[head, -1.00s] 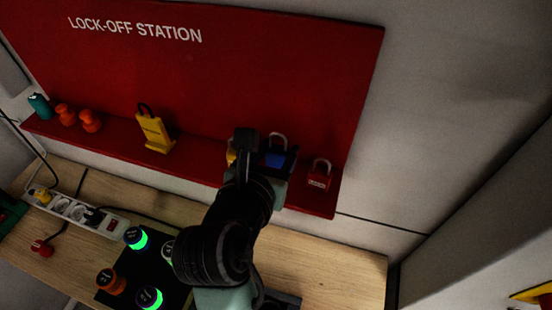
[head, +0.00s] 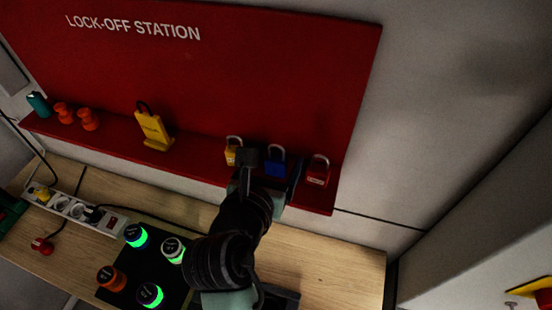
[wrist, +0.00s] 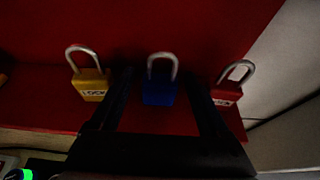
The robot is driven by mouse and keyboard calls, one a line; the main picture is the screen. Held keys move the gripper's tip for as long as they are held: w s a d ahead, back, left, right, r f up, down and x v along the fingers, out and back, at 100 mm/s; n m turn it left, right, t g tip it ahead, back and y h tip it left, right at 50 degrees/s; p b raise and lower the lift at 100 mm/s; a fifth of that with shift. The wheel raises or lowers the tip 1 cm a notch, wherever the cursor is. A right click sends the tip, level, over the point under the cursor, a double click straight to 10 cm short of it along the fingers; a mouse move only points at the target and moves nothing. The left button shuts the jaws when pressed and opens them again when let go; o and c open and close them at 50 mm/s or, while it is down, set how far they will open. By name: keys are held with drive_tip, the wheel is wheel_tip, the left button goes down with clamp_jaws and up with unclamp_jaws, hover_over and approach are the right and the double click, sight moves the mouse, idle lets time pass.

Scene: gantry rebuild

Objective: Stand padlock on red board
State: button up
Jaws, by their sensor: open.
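The blue padlock (head: 275,168) stands upright, shackle up, on the ledge of the red board (head: 215,178), between a yellow padlock and a red padlock. My gripper (head: 272,176) is open in front of the ledge, one finger to each side of the blue padlock. In the wrist view the blue padlock (wrist: 159,92) shows between the dark fingers of my gripper (wrist: 160,110), with a gap on both sides. Its lower edge is dim there, and I cannot tell how far the fingertips reach past it.
The yellow padlock (head: 232,152) is close to my left finger, and the red padlock (head: 318,170) is close to my right. A yellow tag holder (head: 153,130) and orange pieces (head: 88,120) stand farther left. Below is a wooden bench (head: 330,262) with a black button panel (head: 170,270).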

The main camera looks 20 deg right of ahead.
drive_tip(key=shift+r, duration=0.25)
drive_tip(key=b+v, duration=0.1)
drive_tip(key=v, duration=1.1)
drive_tip(key=w+a+r+m+t+y, duration=0.2)
drive_tip(key=w+r+m+t, duration=0.2)
drive_tip(key=r+m, duration=0.5)
drive_tip(key=w+a+r+m+t+y, duration=0.1)
drive_tip(key=w+r+m+t, duration=0.4)
drive_tip(key=r, duration=0.6)
drive_tip(key=s+r+m+t+y, duration=0.2)
drive_tip(key=s+r+m+t, duration=0.1)
drive_tip(key=r+m, duration=0.4)
drive_tip(key=s+a+r+m+t+y, duration=0.1)
drive_tip(key=s+r+m+t, duration=0.3)
drive_tip(key=r+m, duration=0.4)
wheel_tip(320, 180, up, 5)
drive_tip(key=shift+s+f+y, duration=0.25)
drive_tip(key=shift+s+y, duration=0.2)
drive_tip(key=shift+y, duration=0.15)
drive_tip(key=shift+a, duration=0.1)
